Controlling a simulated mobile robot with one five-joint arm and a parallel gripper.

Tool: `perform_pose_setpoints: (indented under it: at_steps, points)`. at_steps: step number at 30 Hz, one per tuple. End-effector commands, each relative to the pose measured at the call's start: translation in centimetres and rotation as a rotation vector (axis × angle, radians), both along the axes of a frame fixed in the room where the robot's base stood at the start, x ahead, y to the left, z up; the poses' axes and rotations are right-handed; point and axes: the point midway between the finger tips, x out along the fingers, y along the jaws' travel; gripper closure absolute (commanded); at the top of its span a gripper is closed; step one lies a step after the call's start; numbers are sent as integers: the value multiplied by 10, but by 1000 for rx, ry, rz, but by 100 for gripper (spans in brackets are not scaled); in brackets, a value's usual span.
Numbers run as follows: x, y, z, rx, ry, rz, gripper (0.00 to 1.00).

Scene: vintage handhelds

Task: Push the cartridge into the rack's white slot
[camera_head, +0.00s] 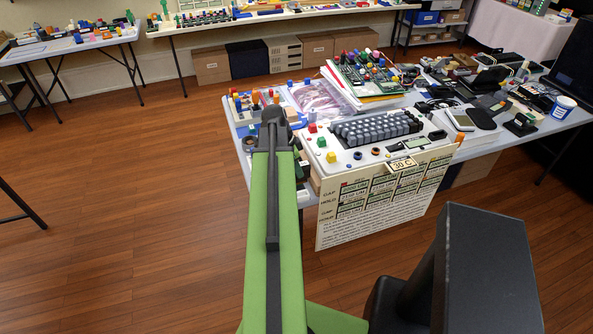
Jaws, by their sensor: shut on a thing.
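My green arm (272,240) reaches forward from the bottom of the head view to the left edge of the near table. Its far end shows a dark rounded joint (273,115). My gripper is not visible; the arm hides whatever is beyond and below this joint. I cannot make out the cartridge or a rack with a white slot. The small things on the table's left end are partly covered by the arm.
The near table (478,148) holds a white panel with a grey keyboard (376,128), a green circuit board (365,75), several dark handhelds and a blue-white cup (562,107). A printed sign (385,200) hangs in front. The wooden floor (130,220) at left is clear.

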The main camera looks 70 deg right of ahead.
Motion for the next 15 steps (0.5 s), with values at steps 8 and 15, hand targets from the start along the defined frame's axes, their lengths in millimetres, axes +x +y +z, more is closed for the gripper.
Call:
perform_pose_setpoints:
  at_steps: [8,15]
  points:
    - [0,0,-32,0,0,0,100]
    - [-1,0,-53,0,0,-1,100]
